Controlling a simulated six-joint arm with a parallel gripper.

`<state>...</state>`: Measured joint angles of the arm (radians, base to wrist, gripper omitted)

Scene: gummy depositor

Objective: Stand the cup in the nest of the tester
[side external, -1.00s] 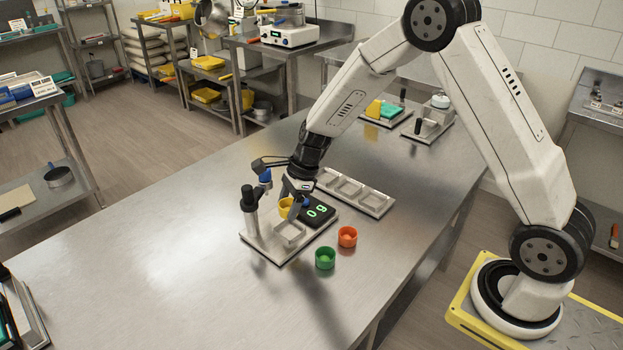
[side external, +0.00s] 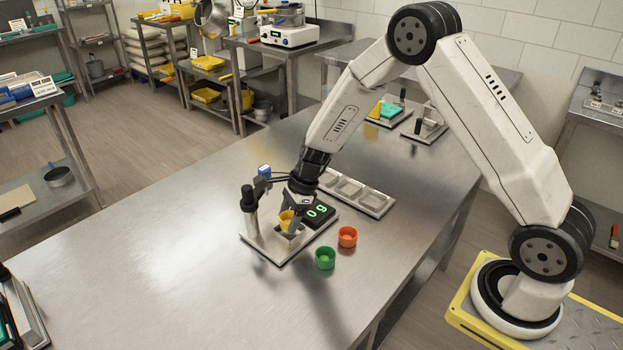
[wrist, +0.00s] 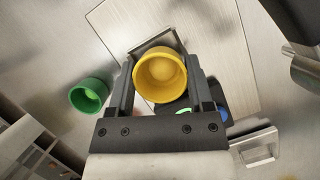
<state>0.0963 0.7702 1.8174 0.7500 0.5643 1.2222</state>
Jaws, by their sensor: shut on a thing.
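A yellow cup (side external: 287,219) is between the fingers of my gripper (side external: 293,224), which is shut on it. In the wrist view the cup (wrist: 160,75) shows its open top between the two dark fingers (wrist: 160,88). I cannot tell whether the cup's base touches the nest floor.
A green cup (side external: 325,258) and an orange cup (side external: 347,236) stand on the table just right of the tester. A metal tray with square pockets (side external: 376,203) lies behind them.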

